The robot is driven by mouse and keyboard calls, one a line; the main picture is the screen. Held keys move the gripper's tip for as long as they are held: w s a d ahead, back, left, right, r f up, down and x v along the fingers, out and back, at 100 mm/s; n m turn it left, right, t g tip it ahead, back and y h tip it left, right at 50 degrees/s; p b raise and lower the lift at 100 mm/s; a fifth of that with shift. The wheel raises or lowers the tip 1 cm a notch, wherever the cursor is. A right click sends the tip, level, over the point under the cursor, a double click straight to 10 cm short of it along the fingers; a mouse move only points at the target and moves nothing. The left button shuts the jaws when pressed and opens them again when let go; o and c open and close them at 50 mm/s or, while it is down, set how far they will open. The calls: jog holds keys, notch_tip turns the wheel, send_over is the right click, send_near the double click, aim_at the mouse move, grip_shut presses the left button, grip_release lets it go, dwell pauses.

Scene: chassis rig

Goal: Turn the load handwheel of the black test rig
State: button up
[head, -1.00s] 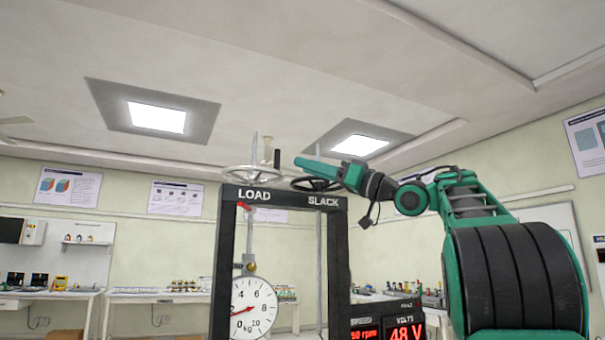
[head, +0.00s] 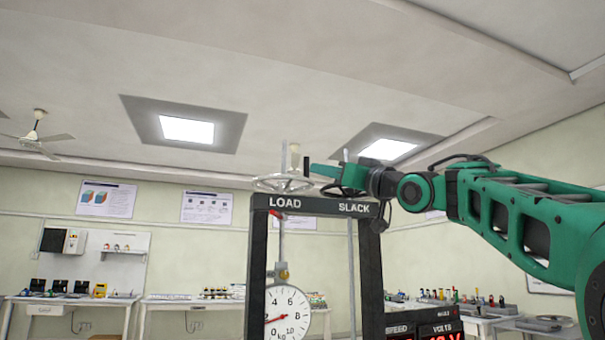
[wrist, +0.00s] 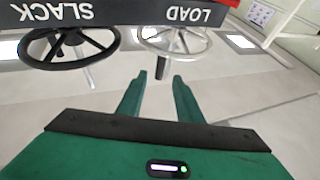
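The black test rig (head: 257,262) carries a pale metal LOAD handwheel (head: 268,186) on its top beam, with an upright spindle and a black upright handle (head: 306,167). The LOAD wheel also shows upside down at the top of the wrist view (wrist: 195,43). My gripper (head: 312,169) is at the wheel's right side, pointing left. In the wrist view the two green fingers (wrist: 161,77) stand apart. A dark upright piece shows just beyond and between the fingertips; I cannot tell whether they touch it.
The black SLACK handwheel (head: 349,191) is close by under my wrist, and shows clearly in the wrist view (wrist: 68,45). A round dial (head: 287,304) hangs in the frame, its red pointer toward the lower left. Benches line the walls.

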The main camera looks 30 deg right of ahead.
aim_at(306, 167)
jog(key=x, duration=0.9)
jog(key=shift+r, duration=0.1)
grip_shut()
